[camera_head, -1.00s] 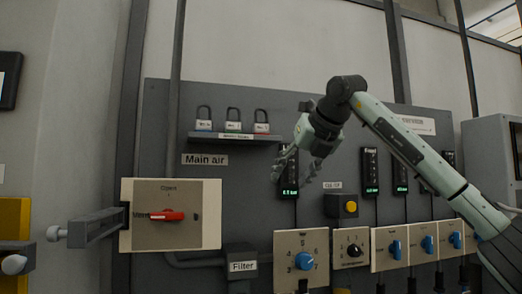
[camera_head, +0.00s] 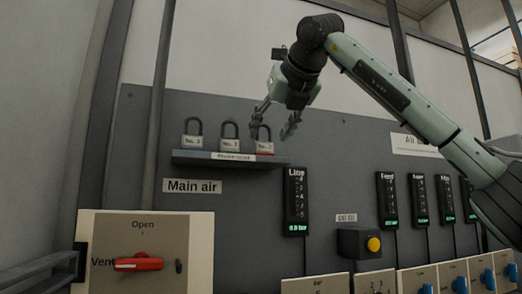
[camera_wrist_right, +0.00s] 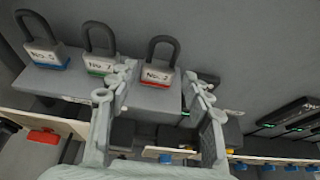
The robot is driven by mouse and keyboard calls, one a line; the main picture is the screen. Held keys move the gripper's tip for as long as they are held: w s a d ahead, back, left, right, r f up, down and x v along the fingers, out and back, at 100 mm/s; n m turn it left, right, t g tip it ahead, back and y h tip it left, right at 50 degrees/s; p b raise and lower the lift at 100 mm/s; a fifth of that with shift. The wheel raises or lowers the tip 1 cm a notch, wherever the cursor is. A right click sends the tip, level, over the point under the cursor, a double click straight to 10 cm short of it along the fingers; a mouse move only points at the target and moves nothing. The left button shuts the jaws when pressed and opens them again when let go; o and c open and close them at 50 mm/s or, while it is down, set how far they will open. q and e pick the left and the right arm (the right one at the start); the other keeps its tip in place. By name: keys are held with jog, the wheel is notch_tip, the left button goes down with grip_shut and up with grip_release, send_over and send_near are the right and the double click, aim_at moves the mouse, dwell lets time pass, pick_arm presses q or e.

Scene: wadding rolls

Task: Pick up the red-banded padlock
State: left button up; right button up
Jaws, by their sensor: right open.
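The red-banded padlock (camera_head: 265,144) stands at the right end of a small grey shelf (camera_head: 215,160). It also shows upright in the right wrist view (camera_wrist_right: 158,72), its label reading No. 2 or similar, its dark shackle up. My right gripper (camera_head: 275,133) is open, its fingers pointing down around the height of the shackle in the head view. In the right wrist view the two fingers (camera_wrist_right: 160,82) lie to either side of the padlock in the picture, with nothing held. Whether they touch it I cannot tell. My left gripper is not in view.
A green-banded padlock (camera_head: 229,140) stands close to the left, then a blue-banded padlock (camera_head: 193,140). A red switch handle (camera_head: 138,264) is lower left. The wall above the shelf is clear.

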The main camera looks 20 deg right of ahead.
aim_at(264, 142)
jog(key=x, duration=0.3)
jog(key=p+x, duration=0.1)
jog(key=x, duration=0.1)
jog(key=shift+w+f, duration=0.25)
jog(key=shift+f, duration=0.1)
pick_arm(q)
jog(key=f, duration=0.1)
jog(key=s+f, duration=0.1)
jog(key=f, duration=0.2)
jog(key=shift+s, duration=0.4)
pick_arm(e)
jog(key=c, duration=1)
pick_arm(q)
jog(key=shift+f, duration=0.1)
pick_arm(e)
jog(key=shift+c, duration=0.2)
